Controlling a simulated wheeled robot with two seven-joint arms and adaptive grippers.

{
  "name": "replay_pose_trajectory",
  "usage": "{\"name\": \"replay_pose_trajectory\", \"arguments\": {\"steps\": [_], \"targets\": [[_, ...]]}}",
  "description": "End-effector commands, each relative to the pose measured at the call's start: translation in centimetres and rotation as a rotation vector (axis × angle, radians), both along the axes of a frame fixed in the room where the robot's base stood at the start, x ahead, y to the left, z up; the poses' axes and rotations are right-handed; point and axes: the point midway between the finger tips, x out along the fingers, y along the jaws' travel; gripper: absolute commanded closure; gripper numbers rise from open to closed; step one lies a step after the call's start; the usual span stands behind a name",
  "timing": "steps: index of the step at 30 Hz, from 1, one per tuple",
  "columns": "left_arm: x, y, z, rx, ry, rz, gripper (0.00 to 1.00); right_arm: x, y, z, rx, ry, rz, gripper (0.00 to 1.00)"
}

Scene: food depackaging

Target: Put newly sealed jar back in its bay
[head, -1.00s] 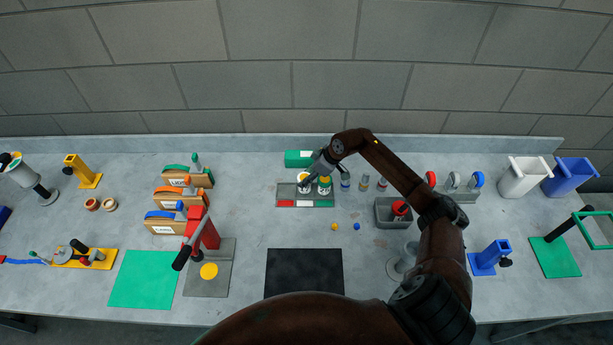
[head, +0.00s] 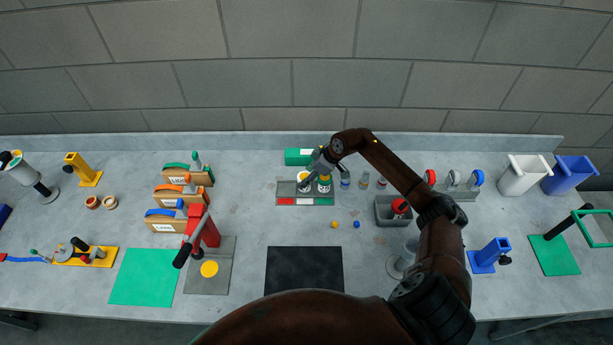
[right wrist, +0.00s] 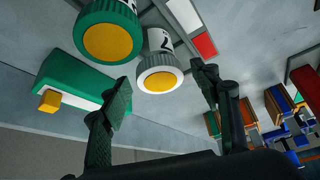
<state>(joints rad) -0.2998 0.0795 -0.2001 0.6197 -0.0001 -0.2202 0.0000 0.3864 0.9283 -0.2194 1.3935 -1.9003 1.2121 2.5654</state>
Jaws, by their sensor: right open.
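A jar (right wrist: 160,42) with a white-ringed lid and yellow centre stands in the grey rack (head: 285,188) with red, white and green front strips. In the head view its lid (head: 304,175) is partly hidden by my right gripper (head: 313,180). In the right wrist view, the right gripper (right wrist: 164,84) is open, and the white lid shows between its fingertips with gaps on both sides; I cannot tell how far beyond the tips it is. A green-lidded jar (head: 324,184) stands close beside it, also in the wrist view (right wrist: 110,38). My left gripper is out of view.
A green box (head: 298,157) stands behind the rack. A yellow and a blue bead (head: 357,225) lie in front. A black mat (head: 305,270) is bare.

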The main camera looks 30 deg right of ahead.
Motion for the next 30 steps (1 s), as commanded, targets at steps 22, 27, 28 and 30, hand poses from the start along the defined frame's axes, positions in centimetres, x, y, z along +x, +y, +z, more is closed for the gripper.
{"name": "replay_pose_trajectory", "arguments": {"steps": [22, 27, 28, 30], "targets": [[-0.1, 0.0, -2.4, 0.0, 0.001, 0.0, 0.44, -4.6, -3.5, 10.1, -0.002, -0.001, 0.0, 0.43], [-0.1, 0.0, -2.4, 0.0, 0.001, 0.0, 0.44, -4.8, -3.6, 10.6, 0.0, 0.0, 0.0, 0.43], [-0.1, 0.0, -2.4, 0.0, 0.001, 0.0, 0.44, -4.8, -3.6, 10.6, 0.001, -0.001, 0.0, 0.43], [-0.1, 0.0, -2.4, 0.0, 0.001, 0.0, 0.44, -4.8, -3.6, 10.6, 0.001, -0.001, 0.0, 0.43]]}}
